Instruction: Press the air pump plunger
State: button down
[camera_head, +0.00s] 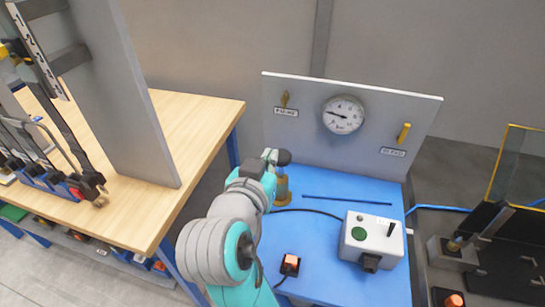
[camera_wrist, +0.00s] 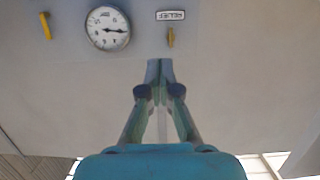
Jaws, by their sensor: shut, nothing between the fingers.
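The air pump appears to be the small brass-coloured cylinder (camera_head: 283,190) on the blue table, at the left. A dark rounded knob (camera_head: 284,157) shows above it, apparently the plunger top. My gripper (camera_head: 270,156) is right beside this knob in the head view, partly covering the pump. I cannot tell whether they touch. In the wrist view my gripper (camera_wrist: 160,72) has its fingertips together with nothing between them, and points towards the grey panel. The pump does not show in the wrist view.
A panel (camera_head: 350,155) with a round gauge (camera_head: 343,114) and yellow levers stands behind the blue table (camera_head: 345,275). A grey control box (camera_head: 372,240) sits at the right, an orange-topped switch (camera_head: 290,264) at the front. A wooden bench (camera_head: 185,125) is left.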

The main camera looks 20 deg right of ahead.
send_over(279, 161)
notch_tip(279, 161, down, 2)
jog(key=shift+w+d+f, duration=0.1)
jog(key=shift+f, duration=0.15)
notch_tip(279, 161, down, 2)
jog(key=shift+f, duration=0.85)
notch_tip(279, 161, down, 6)
jog(key=shift+r, duration=0.1)
